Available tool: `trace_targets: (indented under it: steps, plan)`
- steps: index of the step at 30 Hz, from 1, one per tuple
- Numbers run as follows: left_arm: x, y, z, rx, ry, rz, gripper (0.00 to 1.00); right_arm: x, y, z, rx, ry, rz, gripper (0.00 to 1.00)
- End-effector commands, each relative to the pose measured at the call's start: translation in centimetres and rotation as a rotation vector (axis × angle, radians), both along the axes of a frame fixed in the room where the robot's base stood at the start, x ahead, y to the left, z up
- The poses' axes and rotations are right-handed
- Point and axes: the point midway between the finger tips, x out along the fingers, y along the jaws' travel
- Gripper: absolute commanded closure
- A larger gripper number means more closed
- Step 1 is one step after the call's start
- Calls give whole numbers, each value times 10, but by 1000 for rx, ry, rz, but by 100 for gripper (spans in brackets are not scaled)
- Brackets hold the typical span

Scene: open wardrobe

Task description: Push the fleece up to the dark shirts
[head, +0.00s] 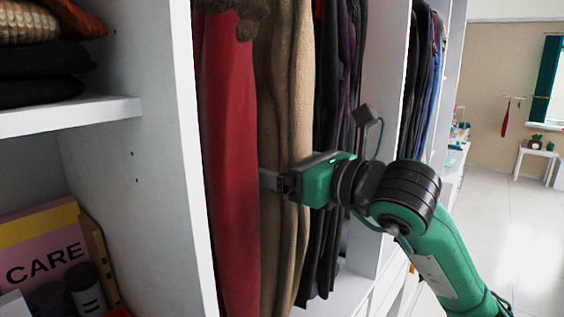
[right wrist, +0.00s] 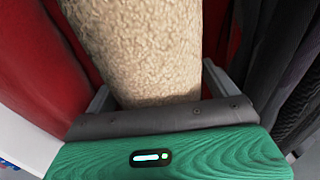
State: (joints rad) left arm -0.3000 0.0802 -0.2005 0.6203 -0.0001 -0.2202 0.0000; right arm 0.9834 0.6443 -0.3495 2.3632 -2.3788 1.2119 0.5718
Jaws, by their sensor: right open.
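The fleece (head: 283,90) is a tan, fuzzy garment hanging in the wardrobe. It hangs between a red garment and the dark shirts (head: 330,235), which are on its right. My right gripper (head: 268,180) reaches in from the right at mid-height, with a finger visible at the fleece's left part. In the right wrist view the fleece (right wrist: 145,45) fills the space between the open fingers, one on either side of its edge. The dark shirts (right wrist: 285,60) show at the right there. I cannot tell whether the fingers touch the cloth. My left gripper is out of view.
The red garment (head: 230,130) hangs close on the fleece's left. A white upright panel (head: 178,130) bounds the bay on the left, with shelves beyond it. Another white panel (head: 385,90) stands right of the dark shirts. Open floor (head: 515,220) lies far right.

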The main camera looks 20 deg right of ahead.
Motion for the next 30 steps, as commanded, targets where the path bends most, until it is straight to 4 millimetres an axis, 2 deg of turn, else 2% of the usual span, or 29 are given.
trace_targets:
  steps: [1, 11, 30]
  plan:
    - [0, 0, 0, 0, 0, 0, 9, 0, 0, 0, 0, 0, 0, 12]
    - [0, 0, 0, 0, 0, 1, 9, 0, 0, 0, 0, 0, 0, 77]
    - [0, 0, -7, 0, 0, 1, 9, 8, -12, -1, 1, 3, -2, 79]
